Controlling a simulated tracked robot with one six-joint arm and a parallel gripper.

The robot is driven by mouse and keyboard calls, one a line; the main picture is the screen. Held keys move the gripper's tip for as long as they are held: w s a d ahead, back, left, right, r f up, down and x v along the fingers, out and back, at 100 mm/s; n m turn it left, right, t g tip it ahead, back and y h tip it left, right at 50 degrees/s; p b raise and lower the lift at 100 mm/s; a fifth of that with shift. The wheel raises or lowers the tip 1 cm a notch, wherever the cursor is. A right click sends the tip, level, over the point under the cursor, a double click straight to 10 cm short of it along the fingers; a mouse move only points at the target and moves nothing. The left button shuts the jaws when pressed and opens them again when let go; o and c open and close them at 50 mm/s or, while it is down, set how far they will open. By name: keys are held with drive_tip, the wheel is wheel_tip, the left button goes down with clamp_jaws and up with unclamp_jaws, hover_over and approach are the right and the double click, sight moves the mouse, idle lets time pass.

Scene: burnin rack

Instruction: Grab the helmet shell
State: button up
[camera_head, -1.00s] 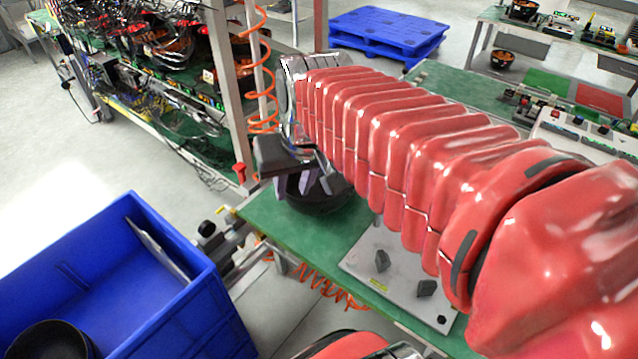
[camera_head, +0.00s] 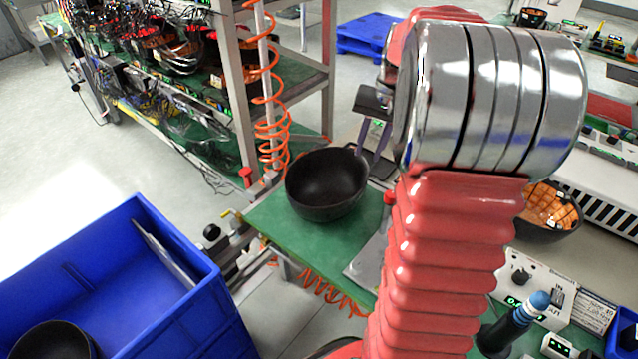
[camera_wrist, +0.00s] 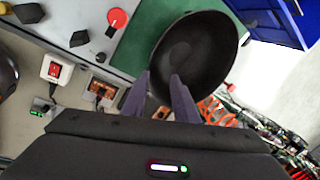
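The helmet shell (camera_head: 327,183) is a black, empty bowl on the green bench top (camera_head: 283,228), its open side up. In the wrist view the shell (camera_wrist: 195,50) lies just beyond the fingertips. My gripper (camera_head: 373,150) is at the right rim of the shell in the head view, partly hidden behind my arm. In the wrist view my gripper (camera_wrist: 160,77) shows two purple fingers with a gap between them and nothing clearly held. The tips overlap the shell's near rim; I cannot tell if they touch it.
A blue bin (camera_head: 200,305) at lower left holds another black shell (camera_head: 50,342). A metal rack (camera_head: 245,100) with an orange coiled hose (camera_head: 272,125) stands behind the bench. A helmet with orange lining (camera_head: 548,207) and a control box (camera_head: 530,278) are at right.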

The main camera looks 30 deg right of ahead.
sight(368, 172)
drive_tip(key=d, duration=0.1)
drive_tip(key=d+f, duration=0.1)
drive_tip(key=shift+d+f+m, duration=0.15)
drive_tip(key=shift+d+m, duration=0.15)
drive_tip(key=shift+d, duration=0.1)
drive_tip(key=shift+f, duration=0.1)
wheel_tip(368, 172, down, 8)
drive_tip(key=w+a, duration=0.1)
drive_tip(key=shift+f, duration=0.15)
drive_tip(key=shift+a, duration=0.1)
drive_tip(key=shift+w+a+f, duration=0.1)
drive_tip(key=shift+a+f, duration=0.1)
drive_tip(key=shift+f, duration=1.1)
drive_tip(key=shift+w+a+f, duration=0.1)
drive_tip(key=shift+a+f, duration=0.05)
drive_tip(key=shift+f, duration=1.1)
drive_tip(key=shift+c, duration=0.4)
